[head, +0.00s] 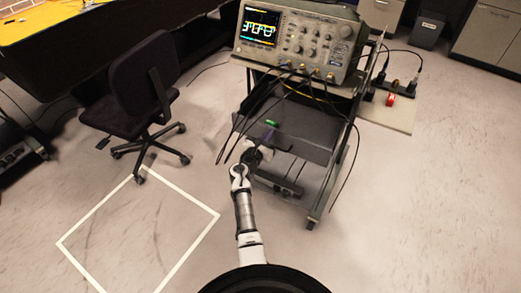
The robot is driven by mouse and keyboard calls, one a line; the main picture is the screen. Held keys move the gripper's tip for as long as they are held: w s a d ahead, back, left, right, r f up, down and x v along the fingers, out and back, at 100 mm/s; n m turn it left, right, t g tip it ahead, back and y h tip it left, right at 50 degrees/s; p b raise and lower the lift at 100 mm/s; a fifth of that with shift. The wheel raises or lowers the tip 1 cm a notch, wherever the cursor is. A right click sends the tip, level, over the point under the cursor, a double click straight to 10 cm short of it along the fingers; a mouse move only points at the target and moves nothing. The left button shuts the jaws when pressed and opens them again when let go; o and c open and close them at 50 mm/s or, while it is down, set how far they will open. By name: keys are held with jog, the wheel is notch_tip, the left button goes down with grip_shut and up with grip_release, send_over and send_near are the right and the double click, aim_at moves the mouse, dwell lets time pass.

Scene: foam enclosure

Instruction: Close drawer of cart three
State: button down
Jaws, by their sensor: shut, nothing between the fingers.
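A metal cart (352,103) stands at the centre, with an oscilloscope (300,40) on its top. Under the top is a dark drawer or tray (310,132); I cannot tell how far it stands out. My gripper (266,142) is at the cart's front left, close to the front of the dark drawer. It is small and dark in the picture, and its fingers look shut and empty. I cannot tell whether it touches the drawer. Cables and my gripper hide part of the drawer front. No number shows on the cart.
Black cables (237,133) hang from the oscilloscope in front of the drawer. A black office chair (137,92) stands to the left. A white square (140,232) is marked on the floor at the lower left. A board with plugs (395,115) is right of the cart. The floor at lower right is clear.

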jog(key=b+x, duration=0.2)
jog(key=x, duration=0.3)
jog(key=shift+w+d+f, duration=0.1)
jog(key=shift+w+d, duration=0.1)
jog(key=shift+w, duration=0.1)
jog(key=shift+w+r, duration=0.1)
jog(key=shift+r, duration=0.3)
jog(key=shift+d, duration=0.1)
